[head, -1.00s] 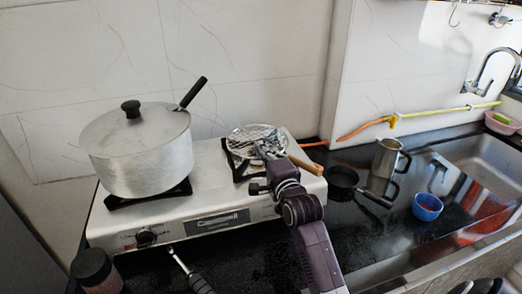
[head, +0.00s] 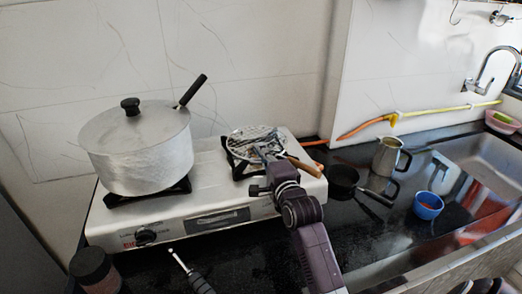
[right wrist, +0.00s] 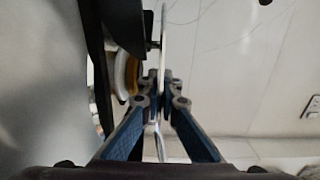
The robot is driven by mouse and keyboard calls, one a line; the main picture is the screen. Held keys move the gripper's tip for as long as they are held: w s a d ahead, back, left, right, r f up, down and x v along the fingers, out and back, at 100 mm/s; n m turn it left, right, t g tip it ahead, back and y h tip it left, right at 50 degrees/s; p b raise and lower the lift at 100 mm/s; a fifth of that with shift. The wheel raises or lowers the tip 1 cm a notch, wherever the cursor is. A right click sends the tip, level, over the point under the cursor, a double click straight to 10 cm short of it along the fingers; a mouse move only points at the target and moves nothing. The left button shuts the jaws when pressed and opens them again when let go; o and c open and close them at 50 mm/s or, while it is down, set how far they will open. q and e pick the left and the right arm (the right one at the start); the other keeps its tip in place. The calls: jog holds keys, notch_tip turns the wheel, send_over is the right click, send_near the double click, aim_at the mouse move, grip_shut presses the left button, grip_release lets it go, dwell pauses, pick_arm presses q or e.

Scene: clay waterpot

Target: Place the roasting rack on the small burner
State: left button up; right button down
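The roasting rack (head: 256,134) is a round wire mesh with a wooden handle (head: 303,166). In the head view it appears over the right-hand burner (head: 237,168) of the stove; whether it rests there is unclear. My right gripper (head: 264,152) is at the rack's near side, by the handle. In the right wrist view the rack (right wrist: 163,45) shows edge-on as a thin upright strip. The fingers (right wrist: 160,98) of my right gripper close on its wire there. My left gripper is not in view.
A lidded metal pot (head: 140,155) stands on the left burner. A small dark pan (head: 342,180), a metal jug (head: 388,158) and a blue bowl (head: 428,205) are to the right, by the sink. A jar (head: 95,270) and a dark-handled tool (head: 198,283) are in front.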

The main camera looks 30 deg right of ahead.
jog(key=shift+f, duration=0.45)
jog(key=c, duration=2.1)
grip_release()
jog(key=shift+f, duration=0.1)
jog(key=s, duration=0.4)
jog(key=s+a, duration=0.1)
jog(key=s, duration=0.3)
jog(key=s+a, duration=0.1)
jog(key=s, duration=0.3)
jog(key=shift+r, duration=0.2)
